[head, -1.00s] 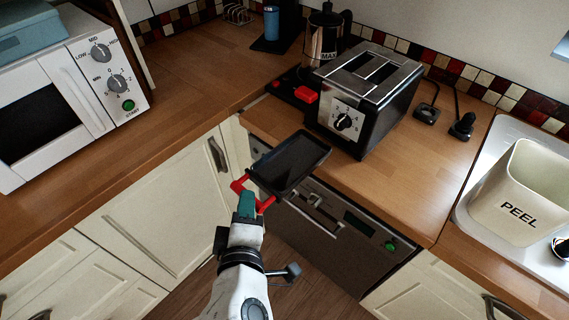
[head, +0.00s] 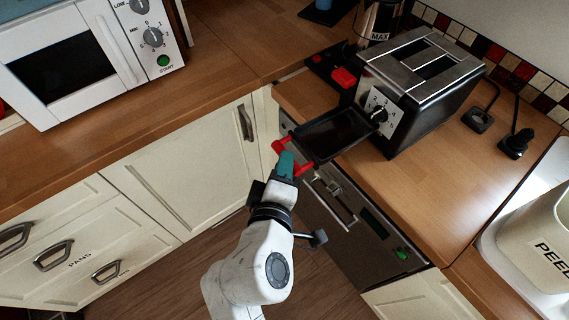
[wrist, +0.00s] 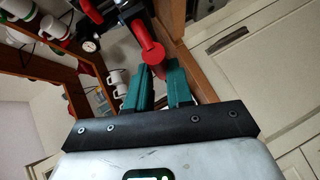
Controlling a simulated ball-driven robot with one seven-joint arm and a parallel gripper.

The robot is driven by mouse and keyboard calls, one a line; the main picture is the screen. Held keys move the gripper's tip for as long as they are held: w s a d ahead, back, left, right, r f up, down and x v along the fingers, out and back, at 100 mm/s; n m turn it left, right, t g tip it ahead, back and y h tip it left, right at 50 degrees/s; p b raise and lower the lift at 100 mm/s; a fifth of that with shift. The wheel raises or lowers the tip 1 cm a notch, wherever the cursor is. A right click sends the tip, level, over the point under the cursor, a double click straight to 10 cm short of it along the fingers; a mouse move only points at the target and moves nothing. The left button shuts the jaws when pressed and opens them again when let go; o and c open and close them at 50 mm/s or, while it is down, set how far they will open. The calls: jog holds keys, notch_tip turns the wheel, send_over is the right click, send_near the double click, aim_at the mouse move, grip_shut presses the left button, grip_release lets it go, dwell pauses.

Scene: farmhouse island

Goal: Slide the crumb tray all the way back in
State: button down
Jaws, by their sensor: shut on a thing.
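The crumb tray (head: 335,136) is a shallow black pan with a red handle (head: 283,146) at its near end. My gripper (head: 287,160) has teal fingers and is shut on this handle; the wrist view shows the red handle (wrist: 151,50) at the fingertips (wrist: 160,78). The tray is held out over the counter's front edge, tilted in the picture. Its far end reaches the front of the black and chrome toaster (head: 428,88), low beside the dial. I cannot tell whether that end is inside the slot or just in front of it.
A red-lidded item (head: 343,77) and a chrome pot (head: 378,20) stand left of the toaster. A plug (head: 517,143) and the PEEL bin (head: 545,245) are to the right. The dishwasher handle (head: 331,204) lies below the tray. Counter (head: 420,190) right of the tray is bare.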

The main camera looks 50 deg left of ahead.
jog(key=f+b, duration=0.1)
jog(key=f, duration=0.1)
jog(key=w+f+b, duration=0.1)
jog(key=f+b, duration=0.1)
jog(key=f, duration=0.1)
jog(key=shift+w+d+b, duration=0.1)
jog(key=shift+b, duration=0.2)
dwell(0.5)
jog(key=shift+w, duration=0.1)
dwell(0.3)
jog(key=shift+w+d+p, duration=0.15)
jog(key=shift+w+p, duration=0.2)
jog(key=shift+w, duration=0.75)
jog(key=shift+w+r, duration=0.1)
jog(key=shift+w, duration=0.05)
